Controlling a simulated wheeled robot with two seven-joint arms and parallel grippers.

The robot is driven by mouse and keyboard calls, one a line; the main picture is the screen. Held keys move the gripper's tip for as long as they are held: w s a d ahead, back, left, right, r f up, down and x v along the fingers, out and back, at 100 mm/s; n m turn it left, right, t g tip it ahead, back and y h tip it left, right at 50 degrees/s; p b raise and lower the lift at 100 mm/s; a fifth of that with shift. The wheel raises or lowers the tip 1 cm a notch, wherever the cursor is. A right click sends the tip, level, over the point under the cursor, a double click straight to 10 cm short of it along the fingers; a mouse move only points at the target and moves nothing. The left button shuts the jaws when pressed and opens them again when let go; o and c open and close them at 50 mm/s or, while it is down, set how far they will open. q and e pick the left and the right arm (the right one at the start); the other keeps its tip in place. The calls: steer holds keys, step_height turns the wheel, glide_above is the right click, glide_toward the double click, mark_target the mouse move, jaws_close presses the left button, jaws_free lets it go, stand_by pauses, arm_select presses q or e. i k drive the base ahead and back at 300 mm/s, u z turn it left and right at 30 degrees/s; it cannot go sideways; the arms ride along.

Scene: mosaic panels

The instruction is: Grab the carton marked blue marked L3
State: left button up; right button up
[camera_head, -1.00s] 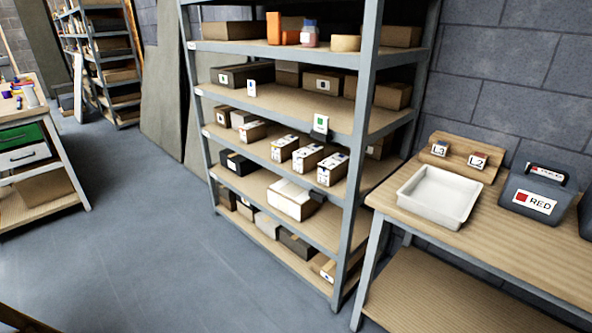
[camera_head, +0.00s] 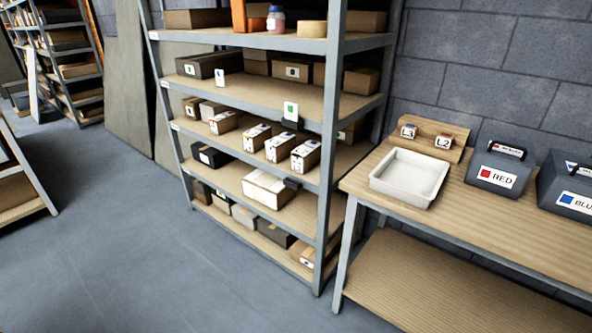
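Several small brown cartons with white labelled tops stand in a row on the middle level of the metal shelf rack (camera_head: 331,150). They include a left carton (camera_head: 223,123), a second carton (camera_head: 252,138), a third carton (camera_head: 279,148) and a right carton (camera_head: 306,156). Their labels are too small to read, so I cannot tell which is marked blue and L3. A small block marked L3 (camera_head: 408,132) sits at a wooden board on the bench, beside one marked L2 (camera_head: 443,142). Neither of my grippers is in view.
A white tray (camera_head: 405,200) stands on the wooden bench (camera_head: 480,225) right of the rack. Beside it are a grey bin labelled RED (camera_head: 490,165) and one labelled BLUE (camera_head: 560,182). Other boxes fill the shelves. The grey floor (camera_head: 130,260) before the rack is clear.

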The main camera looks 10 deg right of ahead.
mark_target(301, 165)
steer(key=u, duration=0.4)
steer(key=k, duration=0.45)
steer(key=u, duration=0.4)
steer(key=i, duration=1.2)
steer(key=z, duration=1.55)
steer(key=i, duration=0.7)
steer(key=z, duration=0.75)
